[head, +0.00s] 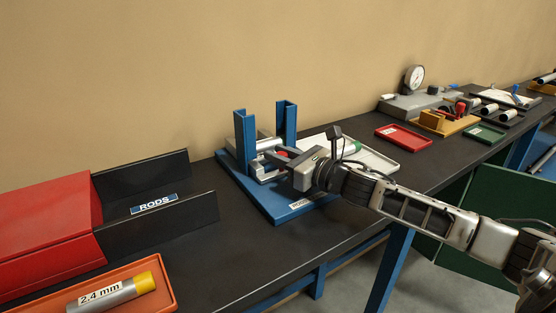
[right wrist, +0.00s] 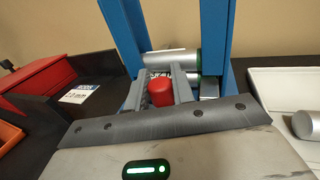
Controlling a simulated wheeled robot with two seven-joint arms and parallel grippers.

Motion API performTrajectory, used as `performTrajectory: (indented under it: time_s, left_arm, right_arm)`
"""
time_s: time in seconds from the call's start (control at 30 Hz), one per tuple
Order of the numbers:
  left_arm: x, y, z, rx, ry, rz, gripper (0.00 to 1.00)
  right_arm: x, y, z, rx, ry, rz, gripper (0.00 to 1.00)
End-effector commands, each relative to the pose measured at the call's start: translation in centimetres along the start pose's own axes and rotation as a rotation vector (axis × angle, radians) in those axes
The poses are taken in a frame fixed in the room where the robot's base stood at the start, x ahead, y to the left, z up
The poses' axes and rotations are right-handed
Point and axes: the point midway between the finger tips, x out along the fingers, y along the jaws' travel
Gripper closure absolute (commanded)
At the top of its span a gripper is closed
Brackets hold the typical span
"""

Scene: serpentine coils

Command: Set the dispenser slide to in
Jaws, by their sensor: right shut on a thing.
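The dispenser is a blue frame with two upright channels and a blue base plate (head: 277,205) on the black bench. Silver rods (right wrist: 172,58) lie between the uprights in the right wrist view. A red knob (right wrist: 162,93) sits at the front of the slide, and a little of it shows in the head view (head: 282,154). My right gripper (head: 274,157) reaches in from the right and is shut on the red knob, with a finger on each side of it. How far in the slide stands is hard to tell. My left gripper is out of view.
A black rods tray (head: 160,222) and red box (head: 45,235) stand left. An orange tray (head: 168,284) holds a yellow-capped 2.4 mm tube (head: 115,292). A white tray (head: 381,162) is right of the dispenser. A red tray (head: 403,138) and a dial gauge (head: 414,77) stand farther right.

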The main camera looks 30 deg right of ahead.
Motion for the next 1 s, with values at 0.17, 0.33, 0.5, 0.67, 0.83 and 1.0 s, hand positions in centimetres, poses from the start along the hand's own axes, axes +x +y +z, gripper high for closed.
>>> performTrajectory:
  time_s: [0.17,0.33,0.5,0.67,0.83,1.0]
  left_arm:
    - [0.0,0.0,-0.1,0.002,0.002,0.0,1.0]
    - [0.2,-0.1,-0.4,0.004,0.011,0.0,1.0]
    - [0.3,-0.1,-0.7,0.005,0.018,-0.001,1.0]
    - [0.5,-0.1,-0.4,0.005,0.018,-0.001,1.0]
    - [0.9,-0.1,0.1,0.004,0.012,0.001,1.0]
    - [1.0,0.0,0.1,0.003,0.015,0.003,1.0]
  right_arm:
    - [0.1,-0.1,0.2,0.001,-0.004,-0.003,0.65]
    - [0.1,-0.1,0.2,0.0,-0.003,-0.002,0.54]
    - [0.0,-0.1,0.1,0.0,-0.002,-0.002,0.54]
    - [-0.9,-0.1,-0.1,0.002,0.0,-0.003,0.54]
    - [-3.0,0.0,-0.3,-0.001,0.004,0.0,0.54]
    - [-5.1,0.0,-0.2,0.0,0.003,-0.001,0.54]
